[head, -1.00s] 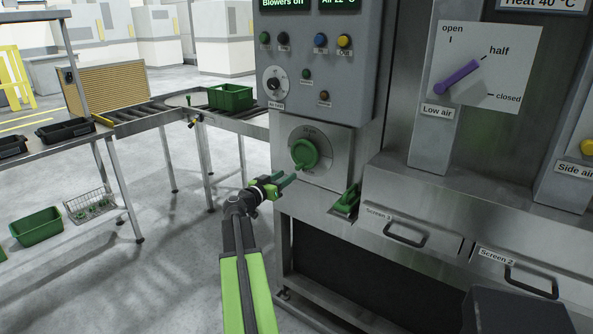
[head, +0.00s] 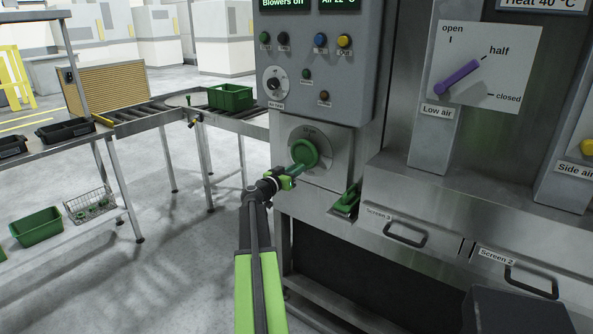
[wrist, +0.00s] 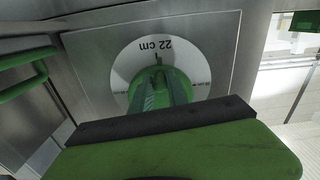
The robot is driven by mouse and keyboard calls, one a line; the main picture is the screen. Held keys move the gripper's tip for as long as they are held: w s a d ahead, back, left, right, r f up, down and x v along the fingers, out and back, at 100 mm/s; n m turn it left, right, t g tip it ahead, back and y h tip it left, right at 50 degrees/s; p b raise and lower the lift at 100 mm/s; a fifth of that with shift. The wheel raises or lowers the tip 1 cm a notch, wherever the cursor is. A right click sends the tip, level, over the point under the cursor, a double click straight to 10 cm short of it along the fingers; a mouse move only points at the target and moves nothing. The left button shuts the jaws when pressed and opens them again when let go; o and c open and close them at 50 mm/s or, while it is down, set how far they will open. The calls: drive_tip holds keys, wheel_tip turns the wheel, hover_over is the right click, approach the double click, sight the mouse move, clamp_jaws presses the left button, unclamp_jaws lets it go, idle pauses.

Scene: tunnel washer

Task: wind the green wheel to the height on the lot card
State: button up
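The green wheel (head: 305,153) sits on a square metal plate with a round pale dial, low on the control column. In the wrist view the wheel (wrist: 181,84) is partly hidden behind my fingers, and the dial (wrist: 135,58) reads 22 cm, upside down. My gripper (head: 298,170) is at the wheel's front, its fingers pointing at the hub. In the wrist view the two fingers of my gripper (wrist: 160,88) stand apart with a gap between them, their tips at the wheel's middle. Whether they touch it I cannot tell. I see no lot card.
A panel of buttons (head: 305,60) is above the wheel. A green-handled part (head: 346,200) and the Screen 3 drawer handle (head: 405,235) are to its right. A purple lever (head: 458,77) points near half. A roller conveyor (head: 150,110) with a green crate (head: 231,97) is at left.

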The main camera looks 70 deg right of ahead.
clamp_jaws()
drive_tip(key=shift+s+n, duration=0.2)
drive_tip(key=shift+n, duration=0.2)
drive_tip(key=o, duration=0.8)
unclamp_jaws()
drive_tip(key=shift+o, duration=0.2)
drive_tip(key=shift+a, duration=0.1)
drive_tip(key=v, duration=1.7)
drive_tip(key=shift+a, duration=0.2)
